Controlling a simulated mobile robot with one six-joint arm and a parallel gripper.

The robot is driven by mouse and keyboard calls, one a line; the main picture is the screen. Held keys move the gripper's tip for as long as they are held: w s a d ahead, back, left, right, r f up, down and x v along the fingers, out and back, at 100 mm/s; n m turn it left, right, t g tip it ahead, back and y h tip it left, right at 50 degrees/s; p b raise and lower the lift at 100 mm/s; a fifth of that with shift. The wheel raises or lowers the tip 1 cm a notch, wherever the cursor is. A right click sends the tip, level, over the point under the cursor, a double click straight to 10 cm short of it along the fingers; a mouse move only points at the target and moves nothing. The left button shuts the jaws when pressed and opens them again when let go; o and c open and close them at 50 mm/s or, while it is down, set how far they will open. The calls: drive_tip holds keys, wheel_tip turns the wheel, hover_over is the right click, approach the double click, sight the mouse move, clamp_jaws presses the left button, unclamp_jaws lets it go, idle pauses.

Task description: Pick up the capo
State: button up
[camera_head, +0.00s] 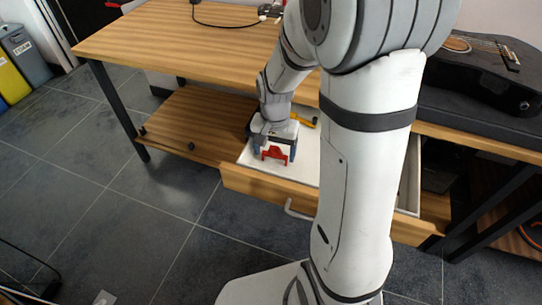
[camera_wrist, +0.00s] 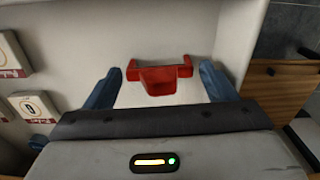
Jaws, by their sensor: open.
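A red piece, which looks like the capo (camera_wrist: 160,78), lies on the pale floor of the open drawer (camera_head: 310,172). It has a wide bar with upturned ends and a blocky middle. It also shows in the head view (camera_head: 274,154). My gripper (camera_wrist: 161,69) is over the drawer with its two blue fingers open, one on each side of the capo. The fingers look apart from it, with a small gap at each side. How high the fingertips are above the drawer floor is hard to tell.
Small white boxes with labels (camera_wrist: 33,107) lie left in the wrist view. A yellow object (camera_head: 303,120) is behind my gripper. The wooden drawer front (camera_head: 262,187) and its walls are close by. A dark guitar (camera_head: 485,72) rests on a black case at right. My arm hides much of the drawer.

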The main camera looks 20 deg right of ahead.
wheel_tip(320, 180, down, 2)
drive_tip(key=shift+f, duration=0.15)
drive_tip(key=shift+c, duration=0.5)
drive_tip(key=c, duration=0.7)
